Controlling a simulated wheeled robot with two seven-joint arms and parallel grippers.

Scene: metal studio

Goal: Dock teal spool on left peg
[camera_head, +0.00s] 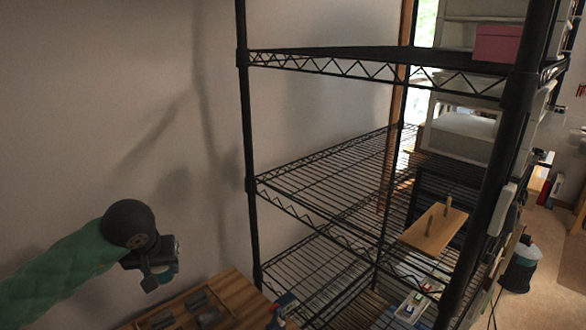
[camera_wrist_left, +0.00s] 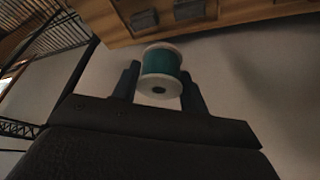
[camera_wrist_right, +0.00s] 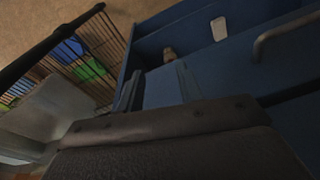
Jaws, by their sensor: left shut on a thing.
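The teal spool (camera_wrist_left: 161,62) with pale flanges is between the two fingers of my left gripper (camera_wrist_left: 161,82), which is shut on it.
A black wire shelf rack (camera_head: 325,178) with dark posts stands between my left gripper and the pegs. A wooden tray (camera_head: 232,292) with grey blocks lies below my left gripper. A blue cabinet or bin (camera_wrist_right: 225,65) is close to my right gripper.

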